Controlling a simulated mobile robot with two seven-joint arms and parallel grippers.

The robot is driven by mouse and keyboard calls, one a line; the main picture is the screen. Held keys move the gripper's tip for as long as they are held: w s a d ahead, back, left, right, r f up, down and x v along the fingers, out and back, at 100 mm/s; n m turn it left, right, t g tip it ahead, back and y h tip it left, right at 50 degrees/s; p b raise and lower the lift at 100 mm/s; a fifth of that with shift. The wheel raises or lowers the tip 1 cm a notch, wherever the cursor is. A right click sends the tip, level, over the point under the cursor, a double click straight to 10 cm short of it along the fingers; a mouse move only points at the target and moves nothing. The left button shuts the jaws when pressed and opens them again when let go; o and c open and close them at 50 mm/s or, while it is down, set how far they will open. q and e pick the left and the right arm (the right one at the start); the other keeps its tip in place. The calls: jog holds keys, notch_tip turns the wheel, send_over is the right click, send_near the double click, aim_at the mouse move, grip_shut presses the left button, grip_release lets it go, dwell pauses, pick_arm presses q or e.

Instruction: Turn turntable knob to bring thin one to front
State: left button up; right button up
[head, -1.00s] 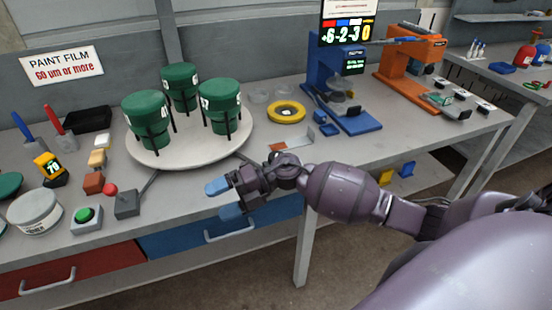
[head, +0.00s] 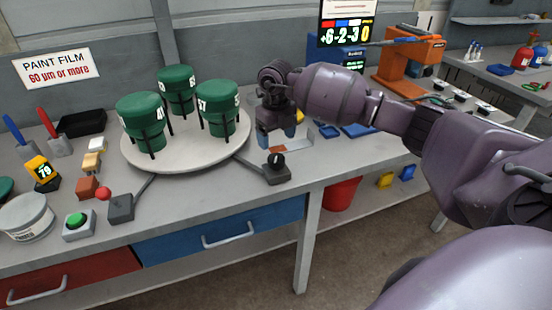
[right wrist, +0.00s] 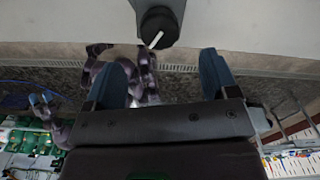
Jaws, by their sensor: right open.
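The round pale turntable (head: 188,152) carries three dark green cylinders: front left (head: 142,112), back (head: 178,85) and right (head: 218,103). They look similar in width, and their numbers are partly hidden. A black knob (head: 276,161) on a grey box is joined to the turntable's right side by a bar. My right gripper (head: 277,138) hangs behind and just above this knob, pointing down and empty. In the right wrist view its blue fingers are spread, with the knob (right wrist: 160,26) ahead between their directions, apart from both. A blue-tipped hand, seemingly my left gripper (right wrist: 40,101), shows small there.
A second grey box (head: 120,207) with a red-ball lever and a green button (head: 78,222) stand front left. A blue stand (head: 345,60) and orange stand (head: 405,65) are behind my right arm. The table's front edge is near the knob.

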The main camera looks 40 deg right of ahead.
aim_at(276, 158)
notch_tip(276, 158, down, 6)
jog(key=shift+r, duration=0.1)
jog(key=shift+f, duration=0.95)
pick_arm(q)
jog(key=shift+w+d, duration=0.1)
jog(key=shift+w, duration=0.25)
pick_arm(e)
jog(key=shift+c, duration=0.3)
jog(key=c, duration=0.9)
pick_arm(q)
jog(key=shift+f, duration=0.1)
pick_arm(e)
jog(key=shift+o, duration=0.2)
